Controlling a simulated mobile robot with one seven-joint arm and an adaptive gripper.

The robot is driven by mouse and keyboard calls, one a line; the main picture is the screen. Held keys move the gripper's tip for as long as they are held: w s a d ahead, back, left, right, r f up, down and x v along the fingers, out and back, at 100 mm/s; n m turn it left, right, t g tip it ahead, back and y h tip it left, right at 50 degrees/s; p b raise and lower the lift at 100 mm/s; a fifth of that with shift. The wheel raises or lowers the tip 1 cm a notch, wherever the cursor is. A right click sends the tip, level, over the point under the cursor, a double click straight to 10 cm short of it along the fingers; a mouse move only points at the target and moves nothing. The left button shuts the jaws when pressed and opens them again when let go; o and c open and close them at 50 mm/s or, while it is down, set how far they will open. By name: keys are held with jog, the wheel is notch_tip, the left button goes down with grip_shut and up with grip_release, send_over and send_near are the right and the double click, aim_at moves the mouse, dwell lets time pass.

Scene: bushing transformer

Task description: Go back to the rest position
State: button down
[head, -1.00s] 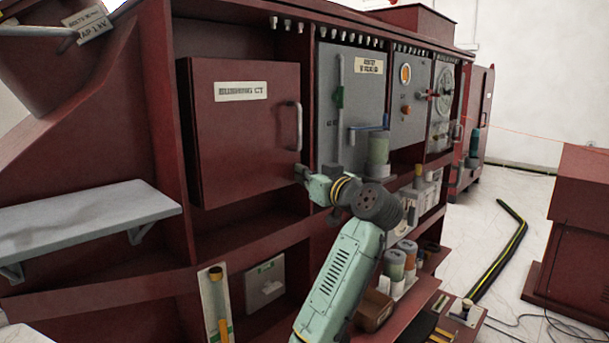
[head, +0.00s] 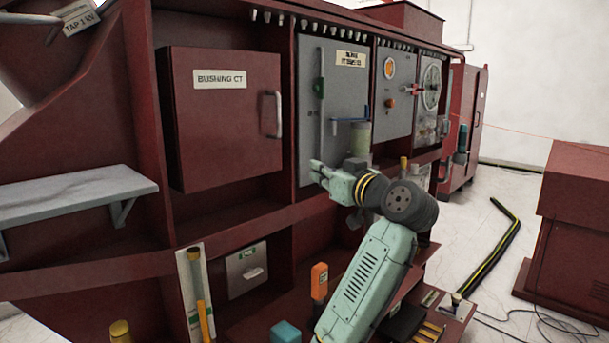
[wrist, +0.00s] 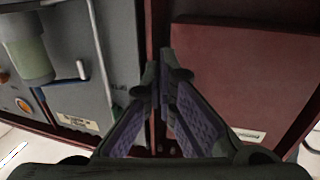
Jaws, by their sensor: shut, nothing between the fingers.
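My gripper (head: 318,170) is at the end of my raised green arm in the head view. It points left and stands in front of the cabinet, near the line between the red BUSHING CT door and the grey panel. In the wrist view my gripper (wrist: 163,72) has its two fingertips together, with nothing between them. The red BUSHING CT door (head: 225,130) is closed, and its grey handle (head: 271,114) is apart from the fingers. The door also shows on the right of the wrist view (wrist: 240,80).
A grey panel (head: 310,130) with a vertical rod is beside the door. A grey shelf (head: 75,205) juts out at the left. An orange device (head: 319,282) and a teal block (head: 286,332) are low by my arm.

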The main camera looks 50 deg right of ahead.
jog(key=shift+s+r, duration=0.1)
jog(key=shift+s, duration=1.15)
jog(key=shift+r, duration=0.1)
